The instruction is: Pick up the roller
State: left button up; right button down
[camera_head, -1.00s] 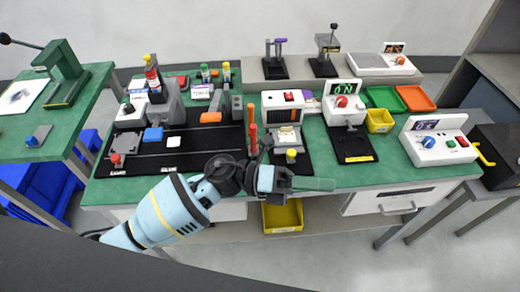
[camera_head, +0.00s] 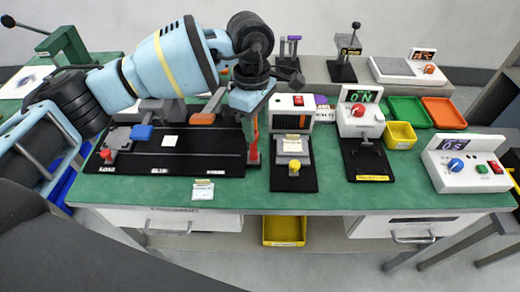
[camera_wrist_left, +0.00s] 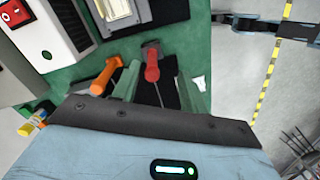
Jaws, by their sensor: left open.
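Two hand tools stand side by side at the mat's right edge: one has a red handle (camera_wrist_left: 152,66), the other an orange handle (camera_wrist_left: 106,76). I cannot tell for sure which is the roller. My left gripper (camera_head: 254,138) is open above them, pointing down. In the left wrist view its green fingers (camera_wrist_left: 158,92) lie on either side of the red-handled tool, with the orange handle outside the left finger. The red tool (camera_head: 253,153) shows just below the fingers in the head view. Whether the fingers touch it is unclear. My right gripper is not in view.
The black mat (camera_head: 215,160) lies left of the tools. A white note (camera_head: 203,191) lies on the green bench front. A yellow bin (camera_head: 284,230) sits below.

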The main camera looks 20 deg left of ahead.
aim_at(253, 149)
pick_arm(q)
jog(key=shift+w+a+r+y, duration=0.4)
jog(key=shift+a+r+y, duration=0.1)
jog(key=shift+a+r, duration=0.25)
jog(key=shift+d+f+p, duration=0.1)
jog(key=shift+f+p, duration=0.25)
jog(key=shift+f, duration=3.7)
grip_shut()
